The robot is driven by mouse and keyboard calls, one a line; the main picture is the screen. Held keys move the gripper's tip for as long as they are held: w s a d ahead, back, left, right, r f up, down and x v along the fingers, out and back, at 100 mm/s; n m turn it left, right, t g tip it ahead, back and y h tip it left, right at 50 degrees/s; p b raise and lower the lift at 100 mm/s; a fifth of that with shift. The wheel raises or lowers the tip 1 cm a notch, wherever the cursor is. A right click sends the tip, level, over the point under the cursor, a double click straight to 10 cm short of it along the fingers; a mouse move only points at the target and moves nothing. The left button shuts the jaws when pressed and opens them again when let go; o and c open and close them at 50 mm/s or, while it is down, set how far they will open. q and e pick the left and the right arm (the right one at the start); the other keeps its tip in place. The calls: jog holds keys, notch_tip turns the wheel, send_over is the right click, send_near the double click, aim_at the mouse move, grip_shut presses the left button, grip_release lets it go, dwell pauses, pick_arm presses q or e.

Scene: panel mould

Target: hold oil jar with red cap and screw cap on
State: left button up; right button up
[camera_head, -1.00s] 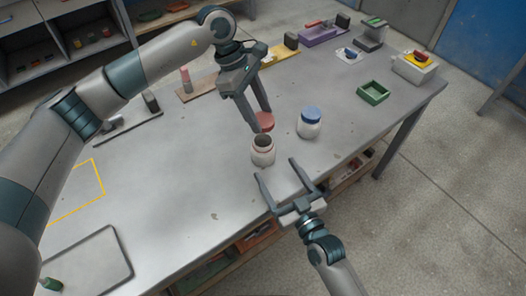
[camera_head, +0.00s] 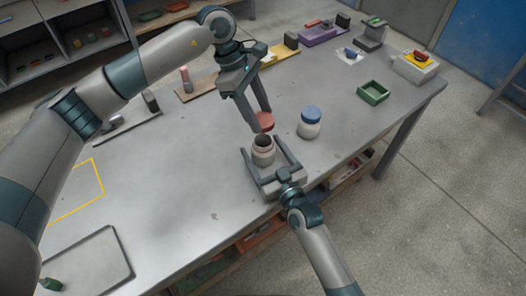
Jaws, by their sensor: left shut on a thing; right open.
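My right gripper (camera_head: 266,160) is open, with one finger on each side of the open jar. Whether the fingers touch the jar I cannot tell. Part of the jar's lower body is hidden by the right gripper.
A second white jar with a blue cap (camera_head: 310,122) stands close to the right. A green tray (camera_head: 373,93) is farther right, and a purple tray (camera_head: 318,36) is at the back. The grey table (camera_head: 165,190) is clear to the left of the jar.

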jog(key=shift+c, duration=0.6)
jog(key=c, duration=1.5)
pick_arm(q)
jog(key=shift+f, duration=2.5)
pick_arm(e)
jog(key=shift+o, duration=0.2)
pick_arm(q)
jog(key=shift+f, duration=0.1)
jog(key=shift+f, duration=0.8)
jog(key=shift+f, duration=0.5)
pick_arm(e)
grip_shut()
